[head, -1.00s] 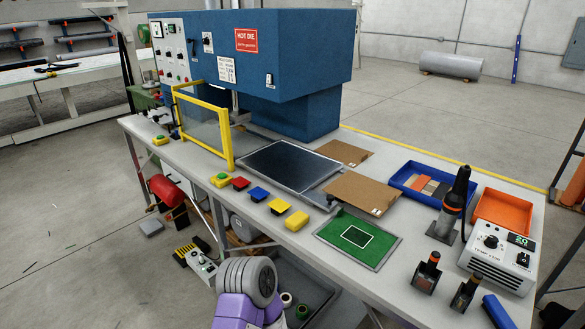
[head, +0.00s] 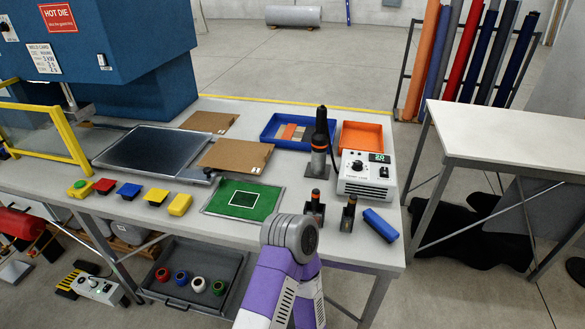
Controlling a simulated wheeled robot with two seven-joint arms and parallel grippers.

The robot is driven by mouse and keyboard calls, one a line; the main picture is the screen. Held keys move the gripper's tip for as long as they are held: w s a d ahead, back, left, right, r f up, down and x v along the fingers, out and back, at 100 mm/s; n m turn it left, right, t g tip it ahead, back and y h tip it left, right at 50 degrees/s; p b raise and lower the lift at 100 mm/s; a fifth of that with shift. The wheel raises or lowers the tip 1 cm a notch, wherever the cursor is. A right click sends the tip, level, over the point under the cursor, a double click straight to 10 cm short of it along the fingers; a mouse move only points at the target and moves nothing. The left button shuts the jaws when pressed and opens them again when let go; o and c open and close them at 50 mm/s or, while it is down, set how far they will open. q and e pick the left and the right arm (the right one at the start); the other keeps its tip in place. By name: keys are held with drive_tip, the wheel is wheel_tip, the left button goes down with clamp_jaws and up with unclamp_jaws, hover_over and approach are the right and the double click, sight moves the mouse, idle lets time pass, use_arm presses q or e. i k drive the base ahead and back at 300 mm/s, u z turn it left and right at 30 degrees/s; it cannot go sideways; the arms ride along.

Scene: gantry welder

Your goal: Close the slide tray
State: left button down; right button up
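A dark flat tray (head: 150,147) with a metal rim lies on the bench in front of the blue press (head: 150,75). It sits out on the bench, to the right of the yellow-framed guard (head: 45,130). A small dark part, perhaps its handle (head: 207,175), shows at its right front corner. A cardboard sheet (head: 236,155) lies beside the tray's right edge. Neither gripper is in view. One purple arm link of mine with a grey round joint rises from the bottom, in front of the bench edge; its gripper does not show.
Coloured buttons (head: 129,190) and a green mat (head: 243,200) line the bench front. A blue bin (head: 285,131), an orange bin (head: 361,137) and a control box (head: 366,175) stand to the right. An open drawer (head: 190,285) with several coloured rings is below the bench.

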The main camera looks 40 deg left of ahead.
sight(160, 152)
drive_tip(key=z, duration=1.55)
drive_tip(key=k, duration=2)
drive_tip(key=u, duration=2.05)
drive_tip(key=i, duration=0.4)
drive_tip(key=z, duration=0.1)
